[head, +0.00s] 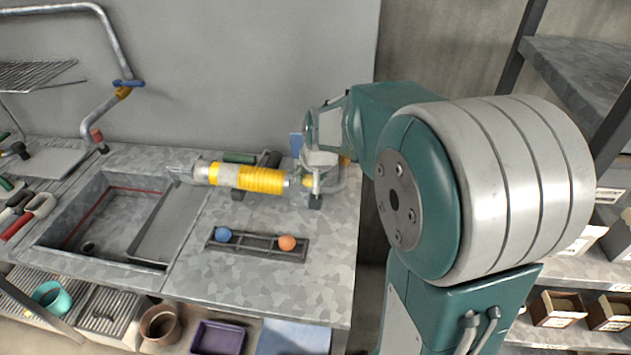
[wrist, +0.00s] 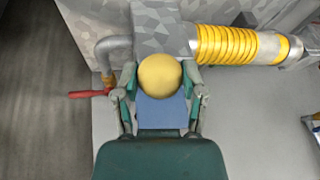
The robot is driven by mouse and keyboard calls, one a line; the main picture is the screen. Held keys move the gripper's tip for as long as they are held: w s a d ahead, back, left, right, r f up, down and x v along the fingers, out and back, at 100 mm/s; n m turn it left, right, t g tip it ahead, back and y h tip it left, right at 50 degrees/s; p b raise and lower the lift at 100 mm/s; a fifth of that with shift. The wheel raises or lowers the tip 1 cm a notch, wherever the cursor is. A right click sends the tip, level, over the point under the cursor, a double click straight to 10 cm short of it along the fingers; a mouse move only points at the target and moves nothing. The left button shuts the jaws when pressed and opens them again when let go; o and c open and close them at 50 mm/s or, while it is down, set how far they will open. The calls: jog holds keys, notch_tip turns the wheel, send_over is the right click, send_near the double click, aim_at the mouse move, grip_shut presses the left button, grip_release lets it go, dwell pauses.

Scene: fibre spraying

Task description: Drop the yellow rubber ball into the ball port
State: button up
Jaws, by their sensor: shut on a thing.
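My gripper (wrist: 160,74) is shut on the yellow rubber ball (wrist: 160,77), which sits between its two fingers in the wrist view. In the head view my gripper (head: 312,180) is over the right end of the yellow ribbed tube assembly (head: 258,179), and the ball is mostly hidden there. I cannot tell which part is the ball port, as my gripper covers that end.
A dark rack (head: 258,243) on the counter holds a blue ball (head: 223,234) and an orange ball (head: 287,242). A sink (head: 110,225) lies to the left. In the wrist view a grey pipe with a red handle (wrist: 90,94) stands left of my gripper.

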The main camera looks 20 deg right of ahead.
jog(key=shift+w+a, duration=0.15)
jog(key=shift+w, duration=0.15)
jog(key=shift+w+a, duration=0.35)
jog(key=shift+a, duration=0.25)
jog(key=w+d+f, duration=0.1)
jog(key=w+d, duration=0.2)
jog(key=w, duration=0.2)
jog(key=shift+w+d, duration=0.3)
jog(key=shift+w, duration=0.1)
jog(key=o, duration=1)
jog(key=shift+d, duration=0.1)
jog(key=shift+a, duration=0.45)
